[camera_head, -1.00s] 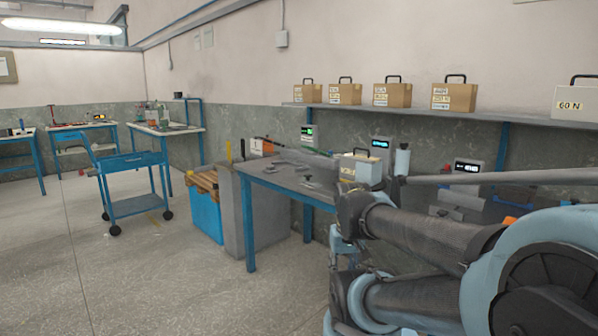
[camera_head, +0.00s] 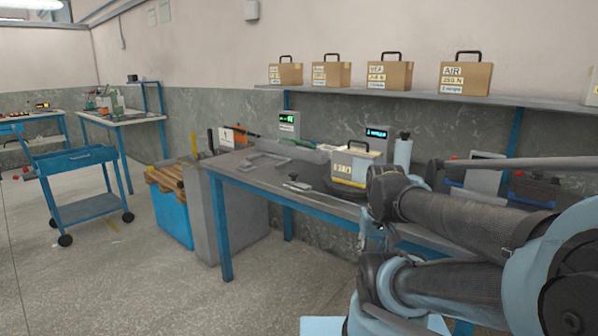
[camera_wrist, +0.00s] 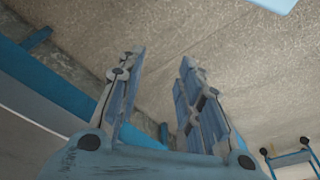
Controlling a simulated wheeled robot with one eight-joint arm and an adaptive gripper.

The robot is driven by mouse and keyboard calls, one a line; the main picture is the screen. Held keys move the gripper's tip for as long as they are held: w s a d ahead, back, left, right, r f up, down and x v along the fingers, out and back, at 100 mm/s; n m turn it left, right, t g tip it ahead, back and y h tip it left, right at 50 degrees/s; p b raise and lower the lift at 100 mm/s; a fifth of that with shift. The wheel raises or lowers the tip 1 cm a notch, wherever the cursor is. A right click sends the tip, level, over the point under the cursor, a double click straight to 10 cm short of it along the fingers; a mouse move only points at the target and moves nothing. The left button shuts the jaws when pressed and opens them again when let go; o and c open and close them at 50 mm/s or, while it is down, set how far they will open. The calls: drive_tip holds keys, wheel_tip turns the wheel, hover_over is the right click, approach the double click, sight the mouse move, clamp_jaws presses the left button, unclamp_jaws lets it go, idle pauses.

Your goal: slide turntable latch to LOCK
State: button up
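A dark round turntable (camera_head: 318,184) lies on the workbench in the head view, with a cream and yellow labelled case (camera_head: 352,166) on it. A small grey metal piece (camera_head: 298,186) lies at the turntable's left front; I cannot tell whether it is the latch, and no LOCK marking is readable. My gripper (camera_wrist: 161,65) shows in the wrist view with its two fingers apart and nothing between them. It points over bare floor, apart from the turntable. In the head view my arm covers the bench's right part.
The workbench (camera_head: 262,190) has a blue front edge and a grey bracket (camera_head: 265,160) on top. A grey block (camera_head: 225,220) and a blue bin (camera_head: 172,217) stand at its left end. A blue trolley (camera_head: 75,160) stands farther left. Open floor lies in front.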

drive_tip(key=shift+o, duration=0.3)
drive_tip(key=shift+o, duration=1.3)
drive_tip(key=shift+s+r, duration=0.15)
drive_tip(key=shift+r, duration=0.05)
wheel_tip(320, 180, up, 26)
drive_tip(key=n+y, duration=0.4)
drive_tip(key=n, duration=0.6)
hover_over(294, 174)
drive_tip(key=s+d, duration=0.4)
drive_tip(key=d, duration=0.2)
drive_tip(key=shift+t+h, duration=0.3)
drive_tip(key=x, duration=1.7)
drive_tip(key=shift+s+a, duration=0.25)
drive_tip(key=shift+r, duration=0.1)
drive_tip(key=shift+c, duration=0.6)
